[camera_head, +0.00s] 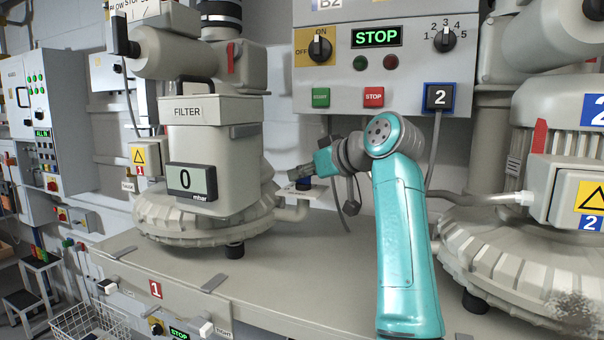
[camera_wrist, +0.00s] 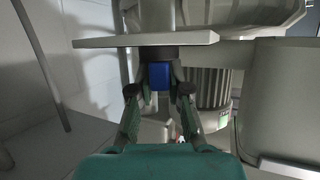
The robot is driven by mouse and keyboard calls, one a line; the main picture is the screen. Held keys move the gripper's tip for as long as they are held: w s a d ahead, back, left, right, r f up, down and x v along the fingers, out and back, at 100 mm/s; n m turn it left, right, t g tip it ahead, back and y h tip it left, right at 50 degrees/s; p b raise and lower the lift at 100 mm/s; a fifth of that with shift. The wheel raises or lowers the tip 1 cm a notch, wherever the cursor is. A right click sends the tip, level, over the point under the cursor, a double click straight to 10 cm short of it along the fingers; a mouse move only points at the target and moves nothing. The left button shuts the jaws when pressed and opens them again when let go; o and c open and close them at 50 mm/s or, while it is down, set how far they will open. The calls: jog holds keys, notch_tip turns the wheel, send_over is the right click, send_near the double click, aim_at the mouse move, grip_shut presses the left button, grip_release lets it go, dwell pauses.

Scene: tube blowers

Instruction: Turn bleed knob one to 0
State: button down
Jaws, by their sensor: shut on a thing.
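A small blue knob (camera_wrist: 160,75) shows in the wrist view between the two fingers of my gripper (camera_wrist: 160,90), under a flat pale plate (camera_wrist: 105,41). My gripper is shut on this knob. Any mark or scale on the knob is hidden. The filter box (camera_head: 197,140) of blower 1 carries a display (camera_head: 191,182) that reads 0 mbar.
Control box B2 (camera_head: 335,80) hangs on the wall behind my arm, its display (camera_head: 377,36) reading STOP. Blower 2 (camera_head: 520,250) stands close on the right. A grey hanging cable (camera_head: 339,205) runs near my gripper. The bench top (camera_head: 290,262) in front is clear.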

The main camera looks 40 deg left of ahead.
dwell(0.5)
jog(key=c, duration=1.1)
grip_release()
jog(key=v, duration=1.2)
jog(key=shift+w, duration=0.1)
